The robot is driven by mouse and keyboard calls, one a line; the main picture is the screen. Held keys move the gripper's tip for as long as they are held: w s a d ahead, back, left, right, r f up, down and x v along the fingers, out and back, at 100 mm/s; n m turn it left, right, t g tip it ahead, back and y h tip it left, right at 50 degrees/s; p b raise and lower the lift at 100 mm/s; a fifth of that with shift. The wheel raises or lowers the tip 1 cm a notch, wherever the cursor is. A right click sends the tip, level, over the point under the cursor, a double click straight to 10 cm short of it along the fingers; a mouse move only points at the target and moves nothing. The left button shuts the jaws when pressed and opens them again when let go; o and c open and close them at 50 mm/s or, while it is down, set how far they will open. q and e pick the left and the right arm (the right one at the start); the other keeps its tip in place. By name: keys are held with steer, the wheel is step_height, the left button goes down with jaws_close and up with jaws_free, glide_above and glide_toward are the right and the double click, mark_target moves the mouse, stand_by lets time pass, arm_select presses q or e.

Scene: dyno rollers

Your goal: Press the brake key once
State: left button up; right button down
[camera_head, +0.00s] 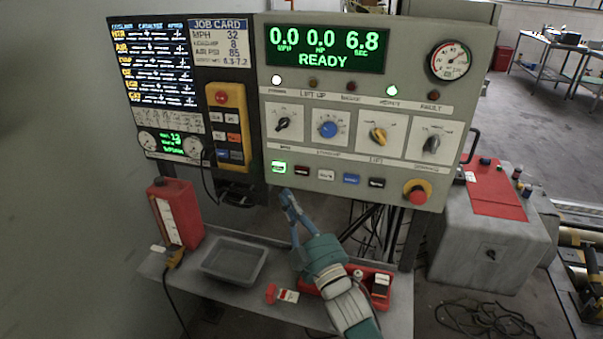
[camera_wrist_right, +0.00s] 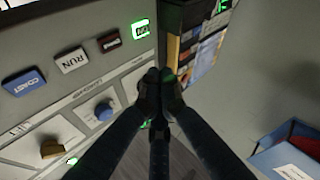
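The grey control panel (camera_head: 300,165) has a row of keys along its lower part: a lit green key (camera_head: 279,167), a dark red key (camera_head: 302,170), a white key (camera_head: 326,175), a blue key (camera_head: 351,179) and a black key (camera_head: 377,183). In the right wrist view the white key reads RUN (camera_wrist_right: 72,60) and the blue one COAST (camera_wrist_right: 24,82). I cannot read which key is brake. My right gripper (camera_head: 287,196) is just below the green key, fingers together and empty. In the right wrist view its fingertips (camera_wrist_right: 160,86) show apart from the keys. My left gripper is not in view.
A red emergency knob (camera_head: 417,194) is at the panel's lower right. Below, a shelf (camera_head: 222,295) holds a grey tray (camera_head: 235,278) and a red canister (camera_head: 176,213).

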steer(key=b, duration=0.3)
glide_toward(295, 167)
steer(key=w+a+r, duration=0.1)
steer(key=w+a, duration=0.2)
steer(key=shift+w+d+r, duration=0.1)
steer(key=shift+w+r, duration=0.2)
steer(key=shift+w, duration=0.15)
steer(key=shift+w+b, duration=0.1)
steer(key=shift+b, duration=0.2)
stand_by(0.6)
steer(key=shift+w+d, duration=0.1)
steer(key=shift+w, duration=0.2)
steer(key=shift+w+d, duration=0.1)
steer(key=shift+w, duration=0.2)
stand_by(0.5)
steer(key=shift+s, duration=0.15)
stand_by(0.3)
steer(key=shift+s+a, duration=0.2)
steer(key=shift+s, duration=0.4)
steer(key=shift+p, duration=0.3)
